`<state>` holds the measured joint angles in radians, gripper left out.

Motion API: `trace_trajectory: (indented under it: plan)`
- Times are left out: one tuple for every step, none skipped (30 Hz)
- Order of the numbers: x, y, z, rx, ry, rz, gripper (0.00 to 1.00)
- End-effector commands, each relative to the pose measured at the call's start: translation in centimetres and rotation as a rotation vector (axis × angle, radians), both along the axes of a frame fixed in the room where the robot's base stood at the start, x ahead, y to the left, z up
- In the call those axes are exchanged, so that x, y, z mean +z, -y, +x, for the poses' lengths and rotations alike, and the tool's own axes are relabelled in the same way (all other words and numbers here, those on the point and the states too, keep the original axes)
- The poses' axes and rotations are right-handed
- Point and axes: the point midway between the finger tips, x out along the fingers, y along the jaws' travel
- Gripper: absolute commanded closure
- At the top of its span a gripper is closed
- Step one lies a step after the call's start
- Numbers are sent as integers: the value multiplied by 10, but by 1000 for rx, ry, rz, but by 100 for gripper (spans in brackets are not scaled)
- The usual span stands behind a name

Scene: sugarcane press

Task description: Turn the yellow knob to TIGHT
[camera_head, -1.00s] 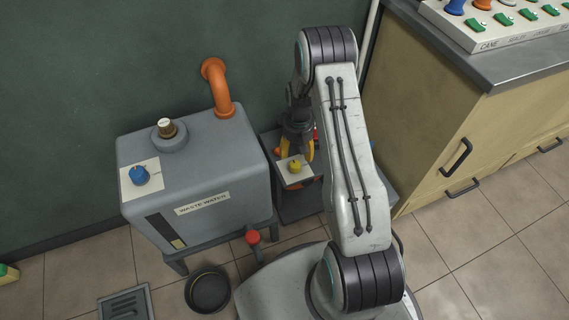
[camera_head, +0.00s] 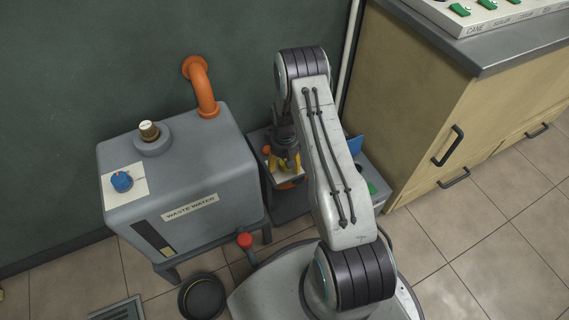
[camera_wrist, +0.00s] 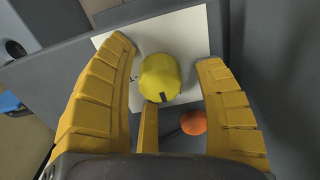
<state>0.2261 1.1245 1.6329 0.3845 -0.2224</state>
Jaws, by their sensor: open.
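The yellow knob (camera_wrist: 160,78) sits on a white label plate (camera_wrist: 186,30) in the wrist view. A dark mark shows on the knob's lower edge. Part of a letter shows on the plate to the left of the knob; the rest of the lettering is hidden. My gripper (camera_wrist: 165,54) is open, with one yellow finger on each side of the knob and a third below it. Gaps show between the side fingers and the knob. In the head view my gripper (camera_head: 283,163) is over the plate, and I cannot make out the knob there.
An orange round part (camera_wrist: 193,122) lies close to the right finger. The grey waste water tank (camera_head: 187,165) with a blue knob (camera_head: 121,181) and an orange pipe (camera_head: 202,88) stands left. A wooden cabinet (camera_head: 425,120) stands right. A black bowl (camera_head: 202,297) is on the floor.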

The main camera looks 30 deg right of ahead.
Motion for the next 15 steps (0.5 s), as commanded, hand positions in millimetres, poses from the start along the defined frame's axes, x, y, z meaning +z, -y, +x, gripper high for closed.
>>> trace_trajectory:
  plan:
    - [0, 0, 0, 0, 0, 0, 37]
    - [0, 0, 0, 0, 0, 0, 37]
    - [0, 0, 0, 0, 0, 0, 37]
    - [0, 0, 0, 0, 1, 0, 37]
    - [0, 0, 0, 0, 0, 0, 37]
    - [0, 0, 0, 0, 0, 0, 37]
    - [0, 0, 0, 0, 0, 0, 35]
    - [0, 0, 0, 0, 0, 0, 37]
    - [0, 0, 0, 0, 0, 0, 41]
    - [0, 0, 0, 0, 0, 0, 44]
    - [0, 0, 0, 0, 0, 0, 46]
    - [0, 0, 0, 0, 0, 0, 50]
    - [0, 0, 0, 0, 0, 0, 53]
    - [0, 0, 0, 0, 0, 0, 55]
    - [0, 0, 0, 0, 0, 0, 59]
